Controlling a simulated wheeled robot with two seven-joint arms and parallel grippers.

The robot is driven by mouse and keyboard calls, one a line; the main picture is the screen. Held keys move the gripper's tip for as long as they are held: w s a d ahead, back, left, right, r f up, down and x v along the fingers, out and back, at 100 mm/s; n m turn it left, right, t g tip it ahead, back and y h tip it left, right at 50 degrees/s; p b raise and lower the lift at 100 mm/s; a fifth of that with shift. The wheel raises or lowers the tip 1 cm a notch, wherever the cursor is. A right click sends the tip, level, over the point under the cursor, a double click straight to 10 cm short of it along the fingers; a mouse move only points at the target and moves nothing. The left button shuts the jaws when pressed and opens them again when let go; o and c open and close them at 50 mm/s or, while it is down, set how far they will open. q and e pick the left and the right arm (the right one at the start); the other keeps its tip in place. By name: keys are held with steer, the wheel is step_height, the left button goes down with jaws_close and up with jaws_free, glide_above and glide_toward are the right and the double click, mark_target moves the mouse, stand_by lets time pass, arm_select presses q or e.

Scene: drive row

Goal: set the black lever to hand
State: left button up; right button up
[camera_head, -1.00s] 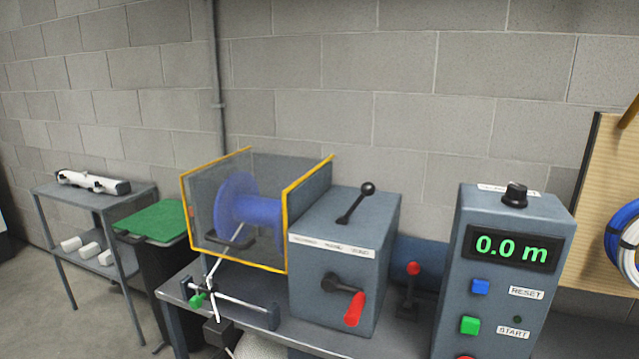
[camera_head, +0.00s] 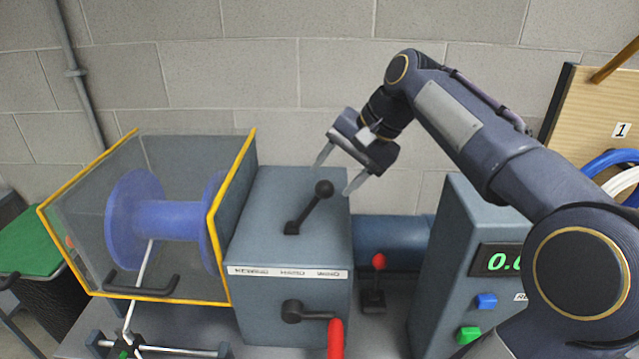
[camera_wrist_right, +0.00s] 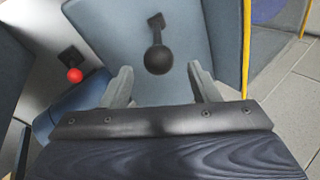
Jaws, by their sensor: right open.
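The black lever (camera_head: 308,208) with a round knob stands on top of the grey gearbox (camera_head: 250,210). It leans to the right in the head view, toward the right end of the label strip (camera_head: 290,273), whose small words seem to read REWIND, HAND, WIND. My right gripper (camera_head: 334,178) is open, with its two fingers either side of and just above the lever's knob. In the right wrist view, the knob (camera_wrist_right: 158,60) shows between the open fingertips (camera_wrist_right: 160,72), with no clear contact. My left gripper is not in view.
A yellow-edged guard (camera_head: 228,210) around a blue spool (camera_head: 165,220) stands left of the gearbox. A red-handled crank (camera_head: 335,338) is on its front. A red-knobbed lever (camera_head: 377,264) and the control box (camera_head: 450,240) stand to the right. A block wall is behind.

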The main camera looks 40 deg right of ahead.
mark_target(319, 195)
steer(key=x, duration=0.6)
steer(key=shift+w+a+f, duration=0.1)
steer(key=shift+a+f, duration=0.1)
steer(key=shift+f, duration=0.15)
